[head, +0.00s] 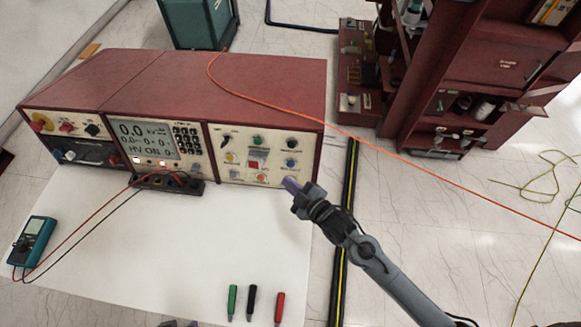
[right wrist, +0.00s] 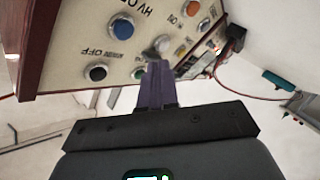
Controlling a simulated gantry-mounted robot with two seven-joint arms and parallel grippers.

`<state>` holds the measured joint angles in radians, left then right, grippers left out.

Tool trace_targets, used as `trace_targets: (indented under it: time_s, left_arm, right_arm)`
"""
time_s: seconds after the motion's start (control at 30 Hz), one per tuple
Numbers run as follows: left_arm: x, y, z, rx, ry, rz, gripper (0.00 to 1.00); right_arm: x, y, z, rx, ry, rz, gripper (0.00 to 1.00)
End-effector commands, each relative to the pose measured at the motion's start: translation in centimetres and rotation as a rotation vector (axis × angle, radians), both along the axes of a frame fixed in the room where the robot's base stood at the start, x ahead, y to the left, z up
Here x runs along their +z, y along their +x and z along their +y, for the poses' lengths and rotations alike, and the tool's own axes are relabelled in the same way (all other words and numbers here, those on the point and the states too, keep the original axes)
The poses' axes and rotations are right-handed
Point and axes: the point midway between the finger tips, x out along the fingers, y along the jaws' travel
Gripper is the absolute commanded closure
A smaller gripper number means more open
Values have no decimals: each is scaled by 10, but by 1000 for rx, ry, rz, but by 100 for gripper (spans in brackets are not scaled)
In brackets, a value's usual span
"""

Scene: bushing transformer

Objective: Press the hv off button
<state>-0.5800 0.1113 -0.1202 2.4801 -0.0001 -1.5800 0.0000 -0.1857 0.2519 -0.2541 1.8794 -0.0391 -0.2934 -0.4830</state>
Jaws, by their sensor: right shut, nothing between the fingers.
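The control panel (head: 262,155) is the right front section of the red transformer console. Its blue button (head: 291,162) sits near the right edge, below a black button (head: 292,143). In the right wrist view the blue button (right wrist: 122,28) has a label beginning "HV O" beside it, with the rest cut off. My right gripper (head: 291,185) is shut and empty, in front of the panel's lower right and apart from the blue button. In the right wrist view its purple fingers (right wrist: 155,80) overlap the green button's edge.
A red button (head: 253,163) and an orange button (head: 261,178) share the panel. Red and black leads run from the console to a multimeter (head: 33,240). An orange cable (head: 400,156) crosses to the right.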

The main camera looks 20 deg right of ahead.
Motion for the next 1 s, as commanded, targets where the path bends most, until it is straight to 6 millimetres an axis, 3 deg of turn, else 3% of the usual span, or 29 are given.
trace_targets:
  time_s: [0.07, 0.4, 1.0]
  left_arm:
    - [-9, 0, 0, 0, 1, 0, 57]
    - [-12, 0, 3, -7, 11, 0, 57]
    - [-12, 0, 2, -5, 8, 0, 57]
  right_arm:
    - [-5, 8, -5, -1, -1, -3, 100]
    - [-8, 29, -17, -1, 1, 0, 100]
    - [-8, 32, -19, 0, 1, 0, 100]
